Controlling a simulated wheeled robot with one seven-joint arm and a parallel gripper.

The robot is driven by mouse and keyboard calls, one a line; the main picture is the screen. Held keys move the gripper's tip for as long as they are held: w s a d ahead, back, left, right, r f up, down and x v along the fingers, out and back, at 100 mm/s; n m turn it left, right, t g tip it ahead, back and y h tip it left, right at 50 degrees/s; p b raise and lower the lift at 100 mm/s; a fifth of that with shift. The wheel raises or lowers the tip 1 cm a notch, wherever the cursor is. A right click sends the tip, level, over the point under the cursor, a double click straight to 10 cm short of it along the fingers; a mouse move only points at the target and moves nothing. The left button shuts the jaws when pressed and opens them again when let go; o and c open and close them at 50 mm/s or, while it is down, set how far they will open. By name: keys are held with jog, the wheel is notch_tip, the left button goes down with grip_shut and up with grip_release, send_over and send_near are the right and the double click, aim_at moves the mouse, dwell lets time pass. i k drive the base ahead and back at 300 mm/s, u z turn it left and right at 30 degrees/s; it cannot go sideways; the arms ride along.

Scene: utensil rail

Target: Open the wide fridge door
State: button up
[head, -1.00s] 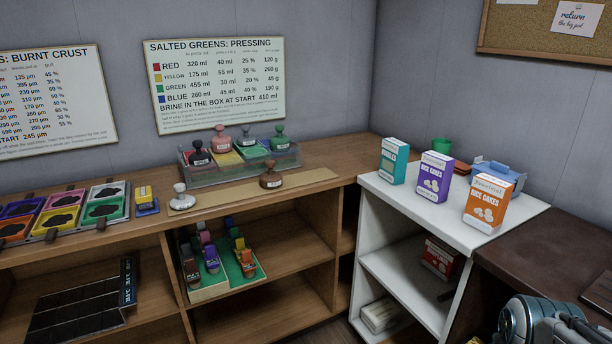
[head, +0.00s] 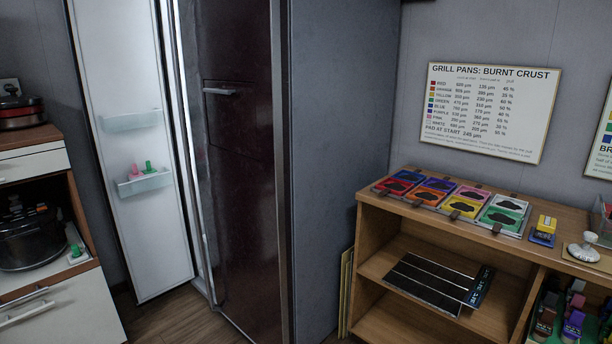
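The fridge (head: 340,180) stands left of centre in the head view, its grey side turned to me. Its wide door (head: 240,190) is dark and appears shut. A small framed panel with a pale horizontal handle (head: 219,91) is set in its upper part. Left of it, a narrower door (head: 125,70) stands swung open, with its white inner face and clear door shelves (head: 143,183) showing. A pale strip of the fridge's inside shows between the two doors. My gripper is not in view.
A wooden shelf unit (head: 385,270) with colored ink pads (head: 463,207) stands right of the fridge. At the left, a cabinet (head: 60,315) with a dark pot (head: 30,240) stands near the open narrow door. Some bare wooden floor (head: 165,322) shows before the fridge.

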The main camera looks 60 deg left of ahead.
aim_at(246, 201)
jog(key=u, duration=2.7)
